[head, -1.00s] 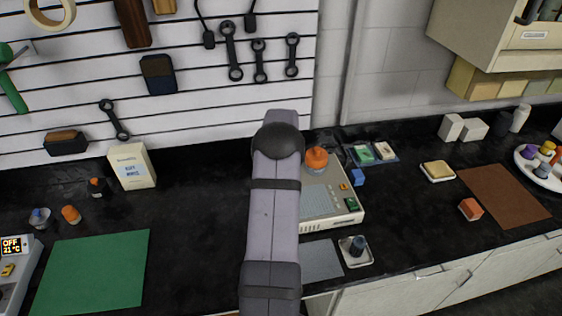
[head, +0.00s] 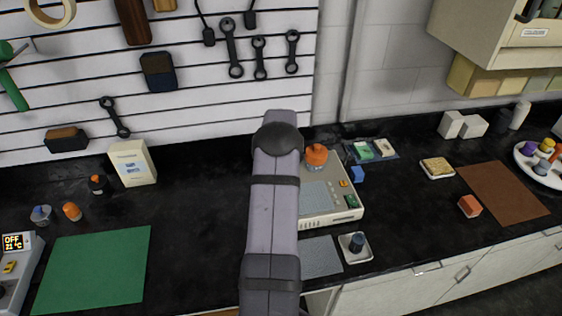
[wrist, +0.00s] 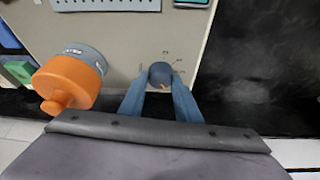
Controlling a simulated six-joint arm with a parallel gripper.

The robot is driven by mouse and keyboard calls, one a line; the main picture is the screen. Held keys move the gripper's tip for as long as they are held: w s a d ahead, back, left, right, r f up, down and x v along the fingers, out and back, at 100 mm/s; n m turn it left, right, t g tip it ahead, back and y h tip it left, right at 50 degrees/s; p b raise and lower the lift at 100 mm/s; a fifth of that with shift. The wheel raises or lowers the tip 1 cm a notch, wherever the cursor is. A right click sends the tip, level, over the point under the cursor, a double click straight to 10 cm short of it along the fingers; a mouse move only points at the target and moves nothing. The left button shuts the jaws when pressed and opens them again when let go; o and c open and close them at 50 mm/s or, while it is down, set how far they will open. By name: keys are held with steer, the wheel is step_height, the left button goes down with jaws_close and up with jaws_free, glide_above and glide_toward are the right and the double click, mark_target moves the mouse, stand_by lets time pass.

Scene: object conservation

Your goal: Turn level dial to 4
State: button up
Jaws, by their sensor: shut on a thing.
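The level dial (wrist: 160,73) is a small dark grey-blue knob on a beige device panel in the wrist view. Small marks, too blurred to read, stand around it. In the head view my own arm hides the dial and the gripper. The beige device (head: 345,215) shows on the right of my arm.
An orange-topped container (wrist: 68,82) stands close to the left of my fingers; it also shows on the device in the head view (head: 316,157). A blue cube (head: 357,174) is beside the device. A green mat (head: 95,270) lies left, with clear black bench between.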

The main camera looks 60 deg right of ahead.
steer(key=shift+w+f+m+g+h+b, duration=0.15)
steer(key=shift+m+g+b, duration=0.1)
steer(key=shift+m+b, duration=0.4)
steer(key=shift+f+m+g+h+b, duration=0.15)
steer(key=shift+m+g+b, duration=0.1)
steer(key=shift+m+b, duration=0.4)
steer(key=shift+a+r+m, duration=0.1)
steer(key=shift+r+m, duration=0.15)
steer(key=shift+m, duration=0.35)
steer(key=o, duration=1)
steer(key=shift+o, duration=0.2)
steer(key=shift+r+b, duration=0.15)
steer(key=shift+b, duration=0.15)
steer(key=b+v, duration=0.3)
steer(key=v, duration=0.4)
steer(key=shift+a, duration=0.1)
